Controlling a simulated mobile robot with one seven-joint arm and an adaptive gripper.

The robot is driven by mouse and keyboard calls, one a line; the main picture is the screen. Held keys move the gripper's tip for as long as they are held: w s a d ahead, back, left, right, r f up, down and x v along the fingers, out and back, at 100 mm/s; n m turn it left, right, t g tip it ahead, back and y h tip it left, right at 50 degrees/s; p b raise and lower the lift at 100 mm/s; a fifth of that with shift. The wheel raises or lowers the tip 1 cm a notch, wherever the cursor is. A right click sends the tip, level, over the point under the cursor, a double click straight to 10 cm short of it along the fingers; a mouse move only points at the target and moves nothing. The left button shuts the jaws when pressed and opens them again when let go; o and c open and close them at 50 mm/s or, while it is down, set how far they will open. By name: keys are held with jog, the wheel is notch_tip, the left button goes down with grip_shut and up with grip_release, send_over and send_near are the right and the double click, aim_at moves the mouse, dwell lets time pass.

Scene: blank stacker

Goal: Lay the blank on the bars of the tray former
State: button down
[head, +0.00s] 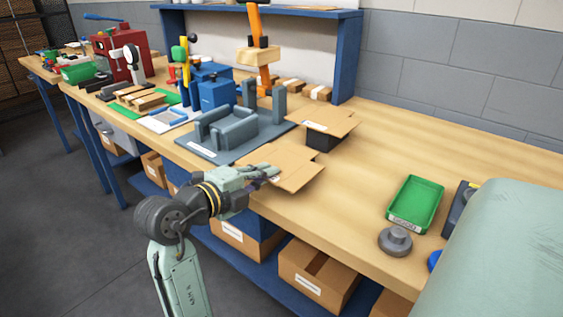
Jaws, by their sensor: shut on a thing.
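A flat brown cardboard blank (292,166) is held at its left side by my gripper (270,172), which is shut on it. The blank is roughly level, and it overlaps the bench's front edge in the picture; its exact height above the bench is hard to tell. The grey tray former (200,146) stands left of and behind the blank, with its raised grey bars and upright posts showing. No blank shows on its bars. More brown cardboard (328,118) lies on a dark stand right of the former. My fingertips are partly hidden against the blank.
A green tray (416,203) and a grey round knobbed thing (395,240) are at the right of the wooden bench (455,150). An orange upright tool (258,50) and a blue block (215,92) stand behind the former. The bench between the dark stand and green tray is clear.

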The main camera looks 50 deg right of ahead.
dwell(0.4)
jog(key=shift+r+p, duration=1.35)
jog(key=shift+r, duration=1.1)
jog(key=shift+a, duration=0.1)
